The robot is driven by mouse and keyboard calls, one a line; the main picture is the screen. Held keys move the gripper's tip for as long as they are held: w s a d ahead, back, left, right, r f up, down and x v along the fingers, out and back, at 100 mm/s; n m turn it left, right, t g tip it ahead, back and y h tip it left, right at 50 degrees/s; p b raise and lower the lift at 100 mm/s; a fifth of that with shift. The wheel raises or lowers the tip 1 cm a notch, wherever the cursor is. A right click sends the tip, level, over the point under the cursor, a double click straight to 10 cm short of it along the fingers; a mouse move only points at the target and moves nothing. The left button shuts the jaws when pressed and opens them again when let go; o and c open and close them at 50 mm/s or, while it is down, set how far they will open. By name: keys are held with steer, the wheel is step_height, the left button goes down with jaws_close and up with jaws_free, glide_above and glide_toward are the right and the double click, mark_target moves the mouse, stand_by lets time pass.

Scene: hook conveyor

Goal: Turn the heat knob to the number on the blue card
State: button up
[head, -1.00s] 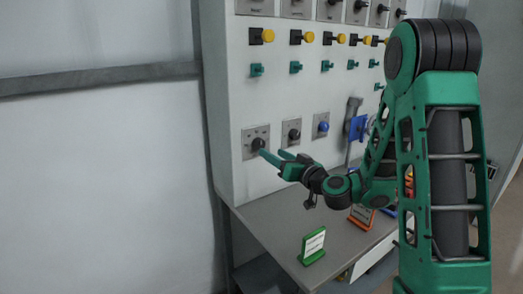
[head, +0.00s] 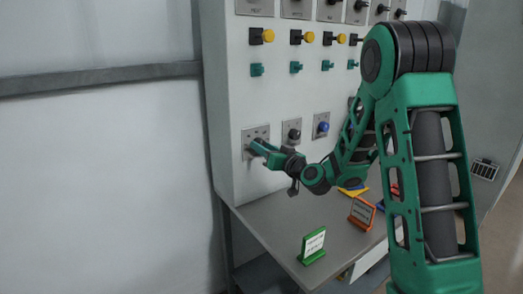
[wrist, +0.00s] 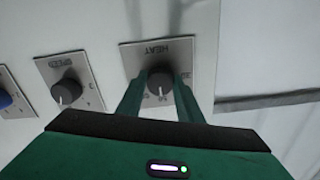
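The heat knob (wrist: 160,84) is a dark round knob on a grey plate marked HEAT, with a white pointer line towards the bottom of the wrist picture. My gripper (wrist: 160,88) has its two green fingers on either side of the knob, apart from each other and very close to its sides; firm contact cannot be made out. In the head view my gripper (head: 255,148) is at the lower left plate of the panel and hides most of the knob. A small blue piece, perhaps the blue card (head: 381,206), shows beside my arm; no number on it is readable.
The SPEED knob (wrist: 67,91) and a blue knob (head: 323,127) are beside the heat knob. Green (head: 312,245), orange (head: 362,212) and yellow (head: 352,191) cards stand on the grey shelf (head: 275,220). Yellow buttons and green switches are above.

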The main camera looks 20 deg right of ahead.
steer(key=shift+c, duration=0.6)
steer(key=shift+m, duration=0.3)
steer(key=m, duration=1.7)
steer(key=shift+d+m, duration=0.1)
steer(key=shift+m, duration=0.2)
steer(key=o, duration=1.1)
steer(key=shift+c, duration=0.2)
